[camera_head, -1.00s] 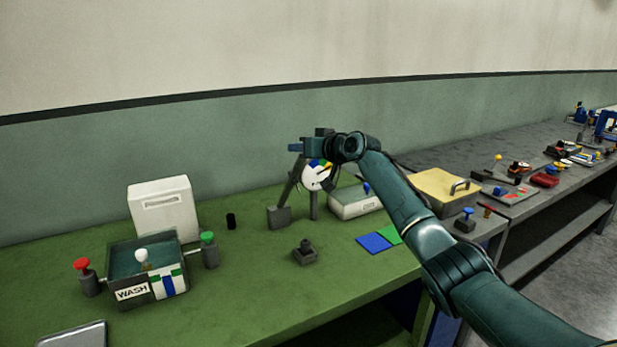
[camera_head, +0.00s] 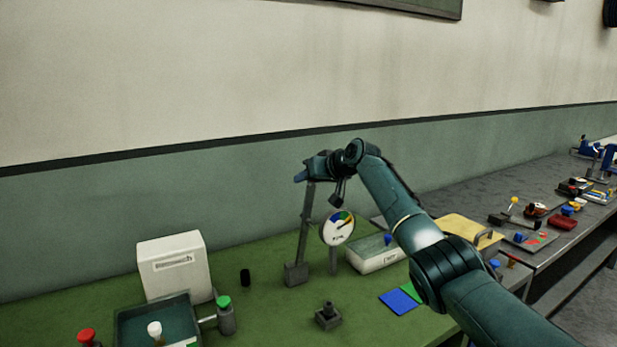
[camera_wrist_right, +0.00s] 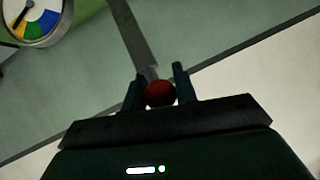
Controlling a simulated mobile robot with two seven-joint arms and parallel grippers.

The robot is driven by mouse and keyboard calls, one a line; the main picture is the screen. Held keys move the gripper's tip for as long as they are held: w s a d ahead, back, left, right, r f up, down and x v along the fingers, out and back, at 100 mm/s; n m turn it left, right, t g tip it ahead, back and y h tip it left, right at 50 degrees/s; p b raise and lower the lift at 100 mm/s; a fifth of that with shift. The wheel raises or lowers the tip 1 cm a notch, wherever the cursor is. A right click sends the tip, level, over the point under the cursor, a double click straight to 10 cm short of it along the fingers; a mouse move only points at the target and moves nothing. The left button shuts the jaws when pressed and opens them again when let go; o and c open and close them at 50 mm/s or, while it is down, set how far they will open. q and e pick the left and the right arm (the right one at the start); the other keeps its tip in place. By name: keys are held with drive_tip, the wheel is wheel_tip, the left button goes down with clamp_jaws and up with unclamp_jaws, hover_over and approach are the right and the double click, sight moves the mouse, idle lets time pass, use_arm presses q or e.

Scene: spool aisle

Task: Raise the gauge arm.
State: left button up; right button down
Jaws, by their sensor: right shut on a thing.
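The gauge arm (camera_head: 308,219) is a grey bar that rises from a grey block (camera_head: 296,273) on the green bench, nearly upright with a slight lean to the right. My right gripper (camera_head: 301,177) is at its top end. In the right wrist view the gripper (camera_wrist_right: 157,88) is shut on the red ball knob (camera_wrist_right: 160,94) at the end of the bar (camera_wrist_right: 135,38). The round gauge dial (camera_head: 338,228) with coloured sectors stands on a post just right of the arm. It also shows in the right wrist view (camera_wrist_right: 38,14). My left gripper is out of view.
A white box (camera_head: 174,266) and a black cylinder (camera_head: 245,277) stand left of the gauge. A dark block with a stub (camera_head: 327,316) lies in front. A white box with a blue knob (camera_head: 370,257) stands to the right. Above the gripper is bare wall.

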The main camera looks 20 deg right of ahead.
drive_tip(key=shift+s+a+f, duration=0.1)
drive_tip(key=shift+a+f, duration=0.1)
drive_tip(key=shift+f, duration=0.45)
drive_tip(key=c, duration=1.4)
unclamp_jaws()
drive_tip(key=o, duration=0.3)
drive_tip(key=shift+w+d, duration=0.1)
drive_tip(key=shift+w, duration=0.1)
drive_tip(key=shift+r, duration=0.2)
drive_tip(key=shift+s+d+r, duration=0.1)
drive_tip(key=shift+s, duration=0.05)
drive_tip(key=shift+s+d+r, duration=0.1)
drive_tip(key=shift+s, duration=0.05)
drive_tip(key=b+v, duration=0.3)
drive_tip(key=v, duration=0.9)
drive_tip(key=shift+s, duration=0.25)
drive_tip(key=shift+r, duration=0.1)
